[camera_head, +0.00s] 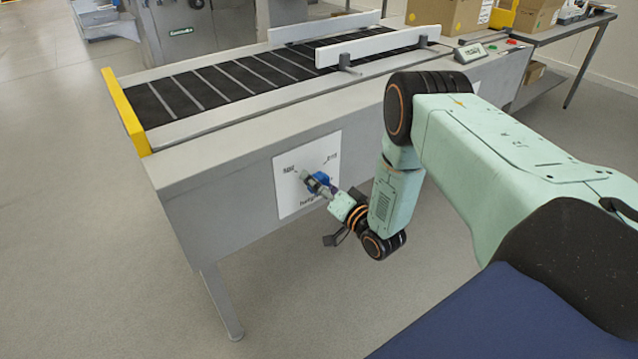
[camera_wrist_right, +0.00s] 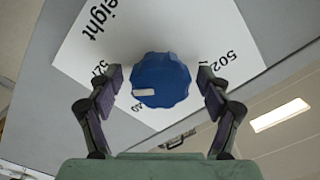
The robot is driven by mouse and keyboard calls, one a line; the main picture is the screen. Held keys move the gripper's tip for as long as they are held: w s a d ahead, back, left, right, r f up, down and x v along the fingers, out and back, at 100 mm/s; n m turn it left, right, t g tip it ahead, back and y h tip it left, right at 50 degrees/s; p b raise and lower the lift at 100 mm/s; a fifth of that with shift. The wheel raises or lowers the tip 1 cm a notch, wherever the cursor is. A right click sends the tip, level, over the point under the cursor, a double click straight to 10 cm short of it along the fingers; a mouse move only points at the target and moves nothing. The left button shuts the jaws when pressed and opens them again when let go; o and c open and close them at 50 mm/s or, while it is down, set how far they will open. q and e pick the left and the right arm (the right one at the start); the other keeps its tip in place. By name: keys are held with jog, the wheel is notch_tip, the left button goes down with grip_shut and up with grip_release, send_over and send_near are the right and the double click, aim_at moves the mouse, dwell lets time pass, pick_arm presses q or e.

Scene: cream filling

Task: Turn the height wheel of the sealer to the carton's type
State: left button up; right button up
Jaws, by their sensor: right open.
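The height wheel is a blue scalloped knob (camera_head: 321,179) on a white label plate (camera_head: 290,206) on the side of the grey sealer (camera_head: 232,166). In the right wrist view the knob (camera_wrist_right: 161,80) shows face on, with a pale pointer mark at its left. The plate (camera_wrist_right: 220,38) carries the word "height" and numbers near the wheel; some are partly hidden. My right gripper (camera_head: 316,181) is at the wheel. In the wrist view its open fingers (camera_wrist_right: 161,78) stand on both sides of the knob, with a gap on each side. My left gripper is not in view.
A black roller bed (camera_head: 220,85) with white guide rails (camera_head: 372,47) tops the sealer. A yellow bar (camera_head: 125,110) closes its left end. Cardboard cartons (camera_head: 448,14) and a small display (camera_head: 470,52) stand at the back right. The floor before the sealer is clear.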

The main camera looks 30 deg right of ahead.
jog(key=s, duration=1.2)
jog(key=shift+d, duration=0.45)
jog(key=w, duration=0.8)
jog(key=w+a, duration=0.1)
jog(key=w, duration=0.3)
